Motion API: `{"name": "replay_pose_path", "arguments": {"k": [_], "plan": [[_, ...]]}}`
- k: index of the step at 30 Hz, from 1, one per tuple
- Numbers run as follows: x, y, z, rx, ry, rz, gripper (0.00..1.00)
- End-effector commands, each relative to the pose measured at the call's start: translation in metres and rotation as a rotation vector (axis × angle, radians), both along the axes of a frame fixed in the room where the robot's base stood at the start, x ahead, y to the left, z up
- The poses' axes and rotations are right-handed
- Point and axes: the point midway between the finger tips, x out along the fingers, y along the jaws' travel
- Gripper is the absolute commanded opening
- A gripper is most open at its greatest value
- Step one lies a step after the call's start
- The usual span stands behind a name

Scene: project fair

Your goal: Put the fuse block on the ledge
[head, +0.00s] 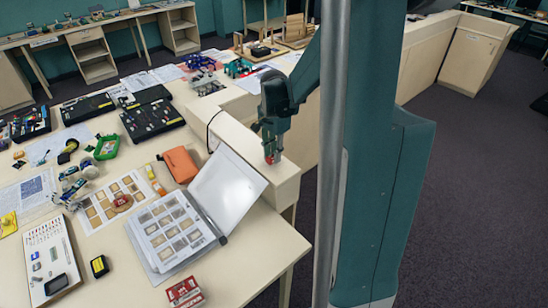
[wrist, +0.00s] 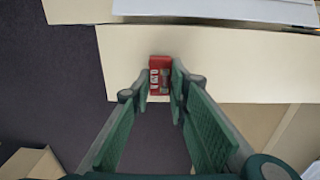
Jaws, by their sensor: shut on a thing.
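The fuse block, small and red with pale markings, is between the fingertips of my gripper (wrist: 160,94) in the wrist view (wrist: 159,64). In the head view my gripper (head: 270,145) points down, with the red fuse block (head: 271,160) at its tips. The ledge is the raised cream top along the table's right side (head: 283,175), and it fills the upper wrist view (wrist: 240,62). The block is over the ledge, near its edge. I cannot tell whether it touches the surface. My fingers hide part of its sides.
An open binder (head: 165,235) leans its white cover toward the ledge. An orange pouch (head: 180,165) lies left of the ledge. A red and white box (head: 184,292) lies at the table's front edge. Dark floor (head: 440,220) lies beyond the ledge.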

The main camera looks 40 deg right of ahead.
Motion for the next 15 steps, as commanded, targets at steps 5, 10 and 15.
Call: {"name": "replay_pose_path", "arguments": {"k": [5, 10, 15], "plan": [[0.0, 0.0, -0.014, 0.0, 0.0, 0.0, 0.06], [0.0, 0.0, -0.016, 0.0, 0.0, 0.0, 0.06], [0.0, 0.0, -0.016, 0.0, 0.0, 0.0, 0.06]]}}
